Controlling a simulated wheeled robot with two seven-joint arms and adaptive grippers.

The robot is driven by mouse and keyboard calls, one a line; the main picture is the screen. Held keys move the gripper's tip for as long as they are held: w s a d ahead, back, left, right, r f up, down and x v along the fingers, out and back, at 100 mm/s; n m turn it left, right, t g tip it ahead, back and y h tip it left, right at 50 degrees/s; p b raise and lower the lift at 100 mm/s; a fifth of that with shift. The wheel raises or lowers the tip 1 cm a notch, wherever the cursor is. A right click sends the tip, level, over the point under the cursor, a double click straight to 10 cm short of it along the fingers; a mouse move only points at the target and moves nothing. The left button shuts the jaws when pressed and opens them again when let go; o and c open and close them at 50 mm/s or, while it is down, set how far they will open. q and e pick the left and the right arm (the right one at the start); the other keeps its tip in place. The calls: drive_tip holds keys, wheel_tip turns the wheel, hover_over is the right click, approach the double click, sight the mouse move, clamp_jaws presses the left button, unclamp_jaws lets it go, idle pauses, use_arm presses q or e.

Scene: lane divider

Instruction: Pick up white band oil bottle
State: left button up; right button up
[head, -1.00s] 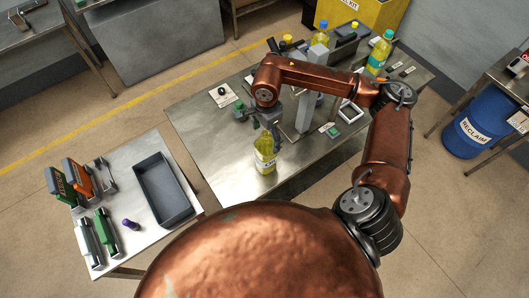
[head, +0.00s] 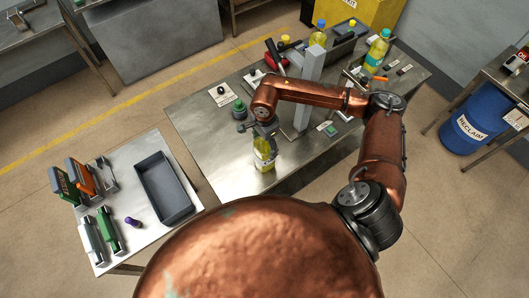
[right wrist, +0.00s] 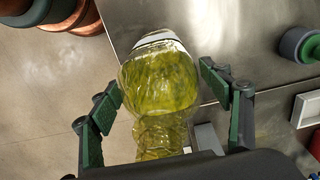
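The oil bottle with yellow-green oil and a white band (head: 265,160) stands upright near the front edge of the metal table (head: 232,178). My right gripper (head: 266,131) is at its upper part, and my wrist partly hides the bottle's top. In the right wrist view the bottle (right wrist: 160,85) lies between the two spread fingers of the gripper (right wrist: 161,92), with narrow gaps at its sides. The white band shows at the far end. My left gripper is not in view.
A grey post (head: 309,85) rises behind the bottle. A bottle with a teal band (head: 376,54) and a blue-capped bottle (head: 318,36) stand farther back. A dark green round object (head: 239,110) is left of my gripper. A side table holds a grey tray (head: 164,188).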

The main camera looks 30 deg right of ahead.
drive_tip(key=shift+r, duration=0.1)
clamp_jaws()
idle(0.7)
